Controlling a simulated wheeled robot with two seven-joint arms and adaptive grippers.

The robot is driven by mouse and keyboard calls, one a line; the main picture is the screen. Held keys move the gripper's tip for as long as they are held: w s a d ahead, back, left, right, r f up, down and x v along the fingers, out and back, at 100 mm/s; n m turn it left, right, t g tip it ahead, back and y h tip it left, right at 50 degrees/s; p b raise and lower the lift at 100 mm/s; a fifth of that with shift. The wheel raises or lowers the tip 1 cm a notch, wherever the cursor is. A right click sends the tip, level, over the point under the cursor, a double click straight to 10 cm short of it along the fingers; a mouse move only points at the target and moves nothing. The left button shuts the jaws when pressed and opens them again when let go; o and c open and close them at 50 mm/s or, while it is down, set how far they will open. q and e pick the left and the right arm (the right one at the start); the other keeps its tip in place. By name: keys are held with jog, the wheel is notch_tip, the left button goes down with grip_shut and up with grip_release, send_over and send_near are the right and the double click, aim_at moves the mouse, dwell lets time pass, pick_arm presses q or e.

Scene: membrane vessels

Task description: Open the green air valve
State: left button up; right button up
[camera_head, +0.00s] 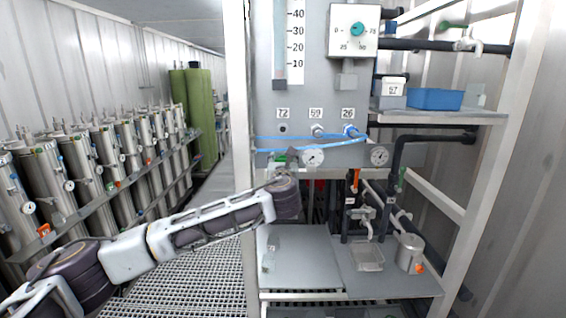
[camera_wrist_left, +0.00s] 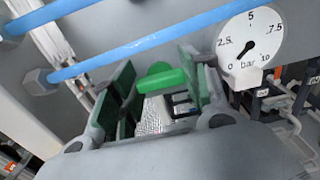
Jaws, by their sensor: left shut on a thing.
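The green air valve (camera_head: 280,159) sits on the grey panel, below the blue hoses and left of a round gauge. In the left wrist view the green valve handle (camera_wrist_left: 161,79) lies between the two finger pads of my left gripper (camera_wrist_left: 155,95). My left gripper (camera_head: 287,168) is at the valve in the head view, its arm reaching in from the lower left, and it is shut on the handle. The gauge (camera_wrist_left: 250,47), marked in bar, has its needle near the low end. My right gripper is not in view.
Two blue hoses (camera_wrist_left: 120,51) run across the panel close to the gripper. A shelf with a blue bin (camera_head: 436,98) is at the right. Several metal vessels (camera_head: 91,160) stand in rows at the left. The lower grey shelf (camera_head: 300,255) has free room.

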pick_arm(q)
jog(key=shift+n, duration=0.4)
jog(key=shift+a+f+n+b, duration=0.1)
jog(key=shift+n+b, duration=1)
jog(key=shift+n, duration=2.7)
jog(key=shift+a+f+n+b, duration=0.1)
jog(key=shift+n+b, duration=0.95)
jog(key=shift+n, duration=2.75)
jog(key=o, duration=1)
jog(key=shift+s, duration=0.1)
